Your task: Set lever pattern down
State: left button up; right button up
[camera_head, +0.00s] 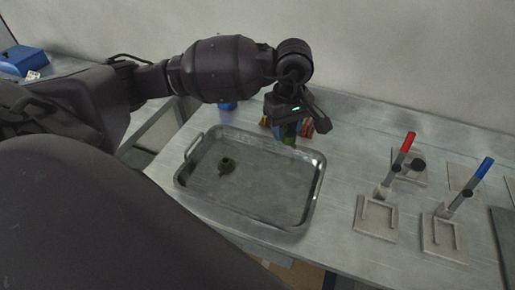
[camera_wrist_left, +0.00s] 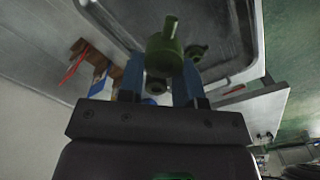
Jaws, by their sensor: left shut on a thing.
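My left gripper (camera_head: 290,128) is over the far right part of the metal tray (camera_head: 250,208), near its back rim. In the left wrist view, the left gripper (camera_wrist_left: 164,75) has its blue fingers shut on a green lever pattern (camera_wrist_left: 168,42). In the head view this held piece shows only as a bit of green below the fingers. My right gripper is not in view.
Brown and reddish blocks (camera_head: 308,127) stand behind the tray. To the right are fixtures with a red handle (camera_head: 407,142) and a blue handle (camera_head: 485,170). A blue box (camera_head: 22,60) is at the far left. The tray's middle and right are clear.

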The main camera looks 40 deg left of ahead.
pick_arm(q)
jog(key=p, duration=0.1)
send_over(279, 184)
notch_tip(279, 184, down, 15)
jog(key=shift+d+f, duration=0.1)
jog(key=shift+f, duration=2.3)
jog(key=shift+f, duration=0.1)
jog(key=o, duration=0.5)
jog(key=shift+f, duration=0.1)
jog(key=o, duration=0.4)
jog(key=shift+r, duration=0.2)
